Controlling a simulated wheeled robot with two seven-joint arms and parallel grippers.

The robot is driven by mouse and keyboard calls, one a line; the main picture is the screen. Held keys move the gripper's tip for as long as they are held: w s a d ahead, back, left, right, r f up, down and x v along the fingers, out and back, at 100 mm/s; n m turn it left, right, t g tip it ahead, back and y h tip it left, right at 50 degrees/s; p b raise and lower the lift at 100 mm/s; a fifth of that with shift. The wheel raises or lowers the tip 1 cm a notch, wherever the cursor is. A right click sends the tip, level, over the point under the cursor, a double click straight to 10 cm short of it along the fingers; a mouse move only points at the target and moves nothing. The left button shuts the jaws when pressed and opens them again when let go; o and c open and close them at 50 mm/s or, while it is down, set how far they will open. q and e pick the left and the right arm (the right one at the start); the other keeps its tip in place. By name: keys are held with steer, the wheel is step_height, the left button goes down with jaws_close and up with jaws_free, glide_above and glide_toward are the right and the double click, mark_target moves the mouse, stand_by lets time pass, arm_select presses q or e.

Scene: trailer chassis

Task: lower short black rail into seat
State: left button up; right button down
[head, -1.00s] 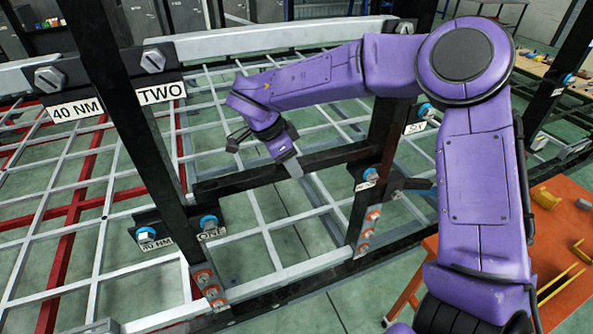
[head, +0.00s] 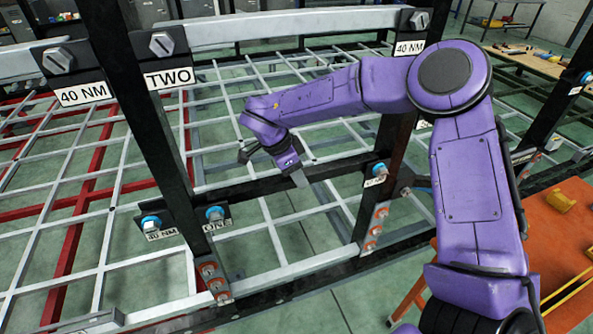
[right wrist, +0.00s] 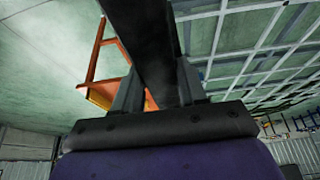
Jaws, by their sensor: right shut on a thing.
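The short black rail (head: 335,166) lies roughly level between the left black post (head: 150,130) and the right black post (head: 388,135). My right gripper (head: 292,170) is shut on the rail near its middle, from above. In the right wrist view the rail (right wrist: 145,40) runs between the two fingers. The left bracket (head: 225,214), with a blue-ringed bolt and a ONE label, is slightly below the rail's left end. The right blue-ringed bolt (head: 379,171) is beside the rail's right end. I cannot tell whether the rail ends touch the brackets. My left gripper is out of view.
A pale upper rail (head: 280,27) crosses behind my arm. A grey and red grid frame (head: 70,205) spreads below and behind. An orange table (head: 560,240) stands at the right. Orange-ringed bolts (head: 208,270) line the lower post ends.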

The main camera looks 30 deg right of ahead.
steer(key=shift+f, duration=0.2)
stand_by(0.5)
steer(key=c, duration=0.7)
jaws_free()
steer(key=shift+o, duration=0.8)
steer(key=shift+a+r, duration=0.2)
steer(key=shift+r, duration=0.1)
steer(key=b+v, duration=0.2)
steer(key=v, duration=0.8)
